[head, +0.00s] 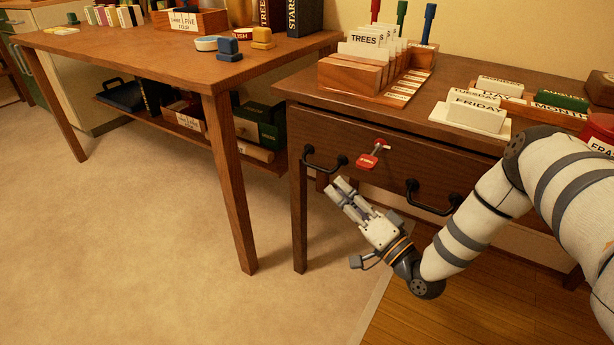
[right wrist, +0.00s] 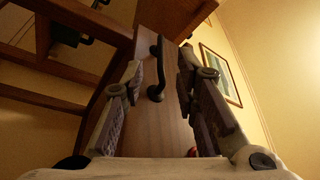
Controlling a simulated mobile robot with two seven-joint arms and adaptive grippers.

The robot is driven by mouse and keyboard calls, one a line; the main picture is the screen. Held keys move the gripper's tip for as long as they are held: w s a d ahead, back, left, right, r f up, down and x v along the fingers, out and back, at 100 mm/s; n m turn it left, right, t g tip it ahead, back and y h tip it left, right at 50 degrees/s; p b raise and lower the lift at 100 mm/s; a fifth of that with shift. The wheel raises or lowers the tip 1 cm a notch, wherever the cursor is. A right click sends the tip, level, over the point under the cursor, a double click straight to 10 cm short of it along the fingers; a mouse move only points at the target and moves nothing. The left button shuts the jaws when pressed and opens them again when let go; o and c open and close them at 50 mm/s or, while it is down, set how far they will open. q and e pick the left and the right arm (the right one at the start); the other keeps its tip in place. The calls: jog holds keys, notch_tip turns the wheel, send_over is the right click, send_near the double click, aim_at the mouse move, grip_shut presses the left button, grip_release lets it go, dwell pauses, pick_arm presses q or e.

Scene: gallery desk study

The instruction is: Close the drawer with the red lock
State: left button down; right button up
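The drawer (head: 390,165) with the red lock (head: 372,155) is in the right-hand desk, with a dark wooden front. The lock sits at the middle of the front, between two black handles, the left one (head: 324,161) and the right one (head: 430,198). How far the drawer stands out is hard to tell. My right gripper (head: 342,190) is open and empty, in front of and below the left handle. In the right wrist view, a black handle (right wrist: 157,72) shows between its parted fingers (right wrist: 162,75), with no visible grip on it. My left gripper is not in view.
The carpet (head: 130,240) in front is clear.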

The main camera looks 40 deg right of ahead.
aim_at(311, 166)
jog(key=b+x, duration=0.1)
jog(key=x, duration=0.9)
jog(key=shift+w+a, duration=0.15)
grip_shut()
